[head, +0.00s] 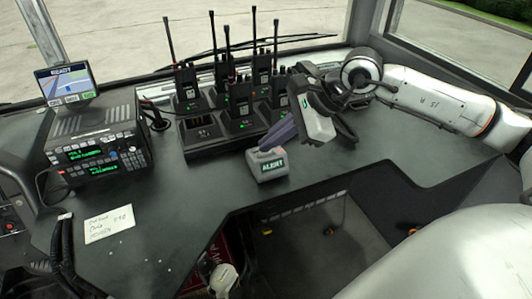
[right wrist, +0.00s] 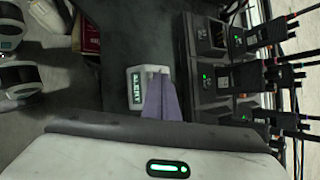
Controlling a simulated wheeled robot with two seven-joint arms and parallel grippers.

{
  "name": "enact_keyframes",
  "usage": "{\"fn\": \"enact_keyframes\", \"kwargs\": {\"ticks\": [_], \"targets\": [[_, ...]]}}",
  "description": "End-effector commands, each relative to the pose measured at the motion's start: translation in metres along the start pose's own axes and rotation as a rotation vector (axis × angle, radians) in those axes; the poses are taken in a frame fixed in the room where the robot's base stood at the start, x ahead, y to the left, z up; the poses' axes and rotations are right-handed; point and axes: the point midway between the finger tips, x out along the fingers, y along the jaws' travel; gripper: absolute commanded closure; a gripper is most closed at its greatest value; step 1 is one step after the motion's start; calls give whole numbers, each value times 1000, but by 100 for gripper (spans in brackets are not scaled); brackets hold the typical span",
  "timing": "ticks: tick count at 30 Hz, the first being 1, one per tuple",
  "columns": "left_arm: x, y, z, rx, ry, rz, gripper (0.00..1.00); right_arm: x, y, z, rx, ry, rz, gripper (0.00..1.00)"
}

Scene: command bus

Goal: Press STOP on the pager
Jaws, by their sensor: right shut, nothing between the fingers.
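The pager (head: 271,166) is a small pale grey box on the dark console, with a lit display reading ALERT. It also shows in the right wrist view (right wrist: 136,92), turned on its side. My right gripper (head: 267,148) reaches down to it from the upper right. Its purple fingers are shut with nothing between them. The fingertips are at the pager's top, over or touching it; I cannot tell if they press. They hide part of the top, and I cannot make out a STOP button. In the right wrist view the fingers (right wrist: 161,97) overlap the pager's edge.
A charger rack with several handheld radios (head: 238,108) stands just behind the pager. A radio unit (head: 98,152) with a small screen (head: 66,83) stands at the left. A paper note (head: 109,224) lies near the front. The console between note and pager is clear.

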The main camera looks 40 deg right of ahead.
Motion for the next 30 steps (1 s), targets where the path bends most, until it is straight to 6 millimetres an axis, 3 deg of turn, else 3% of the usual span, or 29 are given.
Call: {"fn": "enact_keyframes", "kwargs": {"ticks": [16,30], "targets": [[2,0,2,0,1,0,69,2,1,-1,0,1,0,100],[-4,0,-4,1,1,0,69,-9,-6,6,0,1,0,100]]}}
